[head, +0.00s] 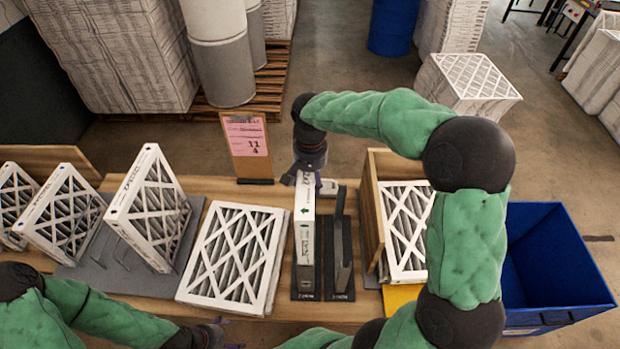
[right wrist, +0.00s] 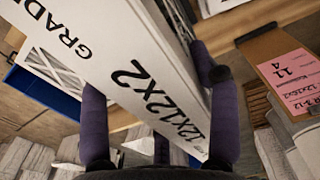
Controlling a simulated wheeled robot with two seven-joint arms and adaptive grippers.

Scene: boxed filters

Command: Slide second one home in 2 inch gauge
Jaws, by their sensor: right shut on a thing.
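My right gripper (head: 308,172) is shut on the far upper end of a white filter (head: 304,232), which stands upright and edge-on with a green arrow on it. In the right wrist view the fingers (right wrist: 160,120) straddle this filter (right wrist: 110,60), printed "12x12x2". The filter is at the left slot of the black gauge (head: 340,290); whether it touches the bottom is hidden. The gauge's right slot stands beside it with a dark upright plate. My left gripper (head: 225,335) is low at the bottom edge, partly cut off, and its jaws are unclear.
A filter (head: 233,258) lies flat left of the gauge. Several filters (head: 150,210) stand on a grey rack at left. A wooden box (head: 373,205) with filters is at right, beside a blue bin (head: 556,265). A pink sign (head: 246,140) stands behind.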

